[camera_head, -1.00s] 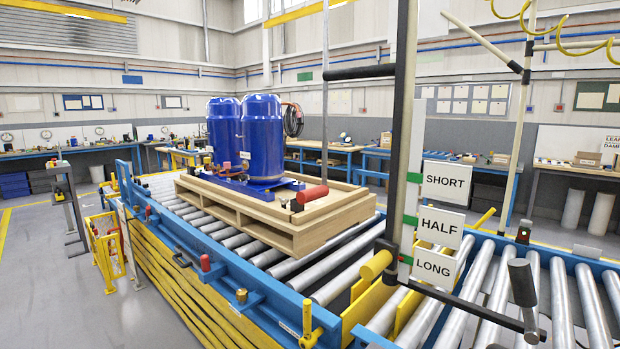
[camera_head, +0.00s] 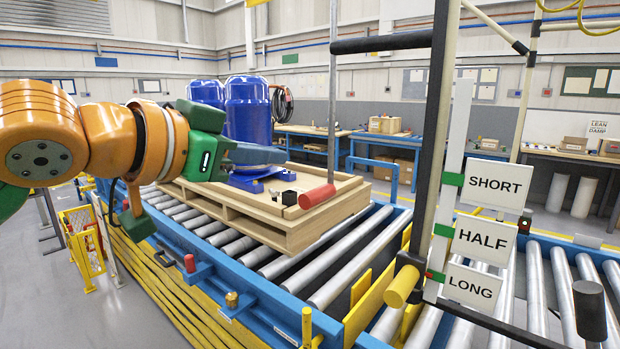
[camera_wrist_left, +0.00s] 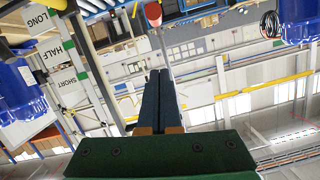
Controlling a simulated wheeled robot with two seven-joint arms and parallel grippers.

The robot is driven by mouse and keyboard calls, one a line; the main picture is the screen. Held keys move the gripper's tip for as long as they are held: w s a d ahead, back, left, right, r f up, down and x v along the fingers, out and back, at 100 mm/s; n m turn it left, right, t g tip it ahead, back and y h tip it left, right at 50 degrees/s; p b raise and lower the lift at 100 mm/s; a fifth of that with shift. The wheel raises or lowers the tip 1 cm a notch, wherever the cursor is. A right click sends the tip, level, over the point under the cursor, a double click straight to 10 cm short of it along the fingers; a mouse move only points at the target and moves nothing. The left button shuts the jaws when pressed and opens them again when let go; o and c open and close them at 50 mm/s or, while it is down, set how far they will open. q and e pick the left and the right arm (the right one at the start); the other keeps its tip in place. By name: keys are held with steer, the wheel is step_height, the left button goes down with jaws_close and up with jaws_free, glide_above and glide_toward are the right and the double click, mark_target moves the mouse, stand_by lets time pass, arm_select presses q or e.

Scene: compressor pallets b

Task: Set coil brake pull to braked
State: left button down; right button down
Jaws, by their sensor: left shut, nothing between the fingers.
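A red cylindrical handle (camera_head: 316,196) hangs at the lower end of a thin grey vertical rod (camera_head: 333,90), in front of the pallet; it looks like a pull, but no label shows that it is the coil brake pull. The handle also shows at the top of the left wrist view (camera_wrist_left: 153,14). No braked marking is readable. My left gripper (camera_head: 284,155) is shut and empty, left of the rod and above the handle's height, apart from it in the picture. Its dark fingers (camera_wrist_left: 160,74) lie together in the left wrist view. My right gripper is out of view.
Blue compressors (camera_head: 247,112) stand on a wooden pallet (camera_head: 270,232) on the roller conveyor. A dark post with a black horizontal bar (camera_head: 380,43) stands right of the rod, beside a white strip with SHORT (camera_head: 495,184), HALF (camera_head: 483,240) and LONG (camera_head: 472,287) signs.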

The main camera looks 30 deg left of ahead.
arm_select(q)
steer(key=shift+s+d+r, duration=0.1)
steer(key=shift+d, duration=0.1)
steer(key=p, duration=0.2)
glide_above(308, 194)
steer(key=shift+s+d+f, duration=0.1)
steer(key=shift+d+f, duration=0.1)
steer(key=shift+f, duration=0.4)
steer(key=shift+s+d+f, duration=0.1)
steer(key=shift+d+f, duration=0.05)
steer(key=shift+f, duration=0.45)
steer(key=f, duration=0.1)
steer(key=f+b, duration=0.1)
steer(key=f, duration=0.1)
steer(key=shift+w+a+f+b, duration=0.2)
steer(key=shift+w+f+b, duration=0.05)
steer(key=shift+b, duration=0.1)
steer(key=shift+s+a+f, duration=0.1)
steer(key=shift+a+f, duration=0.15)
steer(key=shift+d, duration=0.1)
step_height(308, 194, down, 7)
steer(key=b, duration=0.5)
steer(key=shift+r, duration=0.3)
